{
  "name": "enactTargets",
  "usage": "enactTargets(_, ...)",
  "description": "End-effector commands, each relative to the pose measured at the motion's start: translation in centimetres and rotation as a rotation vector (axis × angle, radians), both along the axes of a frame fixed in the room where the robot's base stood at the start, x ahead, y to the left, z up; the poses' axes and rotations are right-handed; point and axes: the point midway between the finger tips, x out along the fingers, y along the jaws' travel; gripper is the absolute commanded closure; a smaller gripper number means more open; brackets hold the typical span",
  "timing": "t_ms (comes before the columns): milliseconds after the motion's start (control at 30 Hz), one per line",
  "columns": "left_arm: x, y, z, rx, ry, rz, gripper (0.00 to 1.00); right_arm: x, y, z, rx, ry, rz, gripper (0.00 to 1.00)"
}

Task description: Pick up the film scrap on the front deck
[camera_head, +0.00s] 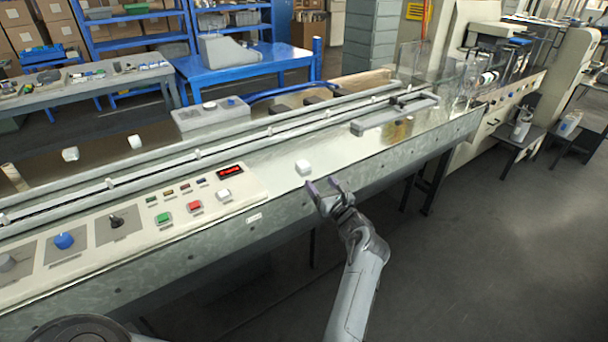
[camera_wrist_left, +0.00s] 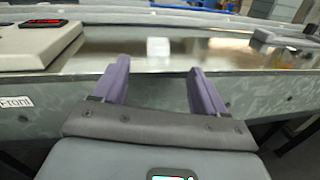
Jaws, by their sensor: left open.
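The film scrap (camera_head: 303,167) is a small white, block-like piece lying on the shiny front deck (camera_head: 345,152), right of the control panel. It also shows in the left wrist view (camera_wrist_left: 158,48), beyond the fingertips and roughly midway between them. My left gripper (camera_head: 322,184) is open and empty, with two purple fingers (camera_wrist_left: 159,66) pointing toward the scrap. It is at the deck's front edge, short of the scrap and apart from it. My right gripper is not in view.
The control panel (camera_head: 130,228) with buttons and a red display stands left of the scrap. Long rails (camera_head: 240,142) run behind it. A grey bar (camera_head: 393,114) lies to the right. Other small white pieces (camera_head: 70,154) sit farther back left. The deck around the scrap is clear.

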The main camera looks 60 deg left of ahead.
Motion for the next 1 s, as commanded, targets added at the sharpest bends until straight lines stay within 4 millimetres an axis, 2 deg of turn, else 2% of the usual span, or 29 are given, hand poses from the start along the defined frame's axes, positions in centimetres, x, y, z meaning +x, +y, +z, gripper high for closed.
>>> enactTargets(67, 0.3, -0.5, -0.3, -0.013, -0.059, 0.026, 0.28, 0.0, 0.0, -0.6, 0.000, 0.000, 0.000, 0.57)
enactTargets(167, 0.4, -0.1, -0.4, -0.017, -0.095, 0.046, 0.28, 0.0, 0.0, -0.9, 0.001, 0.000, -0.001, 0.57)
enactTargets(400, 0.6, 3.0, -0.4, -0.016, -0.104, 0.051, 0.28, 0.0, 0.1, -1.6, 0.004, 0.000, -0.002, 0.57)
enactTargets(767, 0.8, 5.4, -0.4, -0.016, -0.103, 0.048, 0.28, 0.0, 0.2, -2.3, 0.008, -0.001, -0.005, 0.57)
enactTargets(1000, 0.9, 8.6, -0.5, -0.015, -0.102, 0.050, 0.28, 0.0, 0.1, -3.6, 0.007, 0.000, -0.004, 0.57)
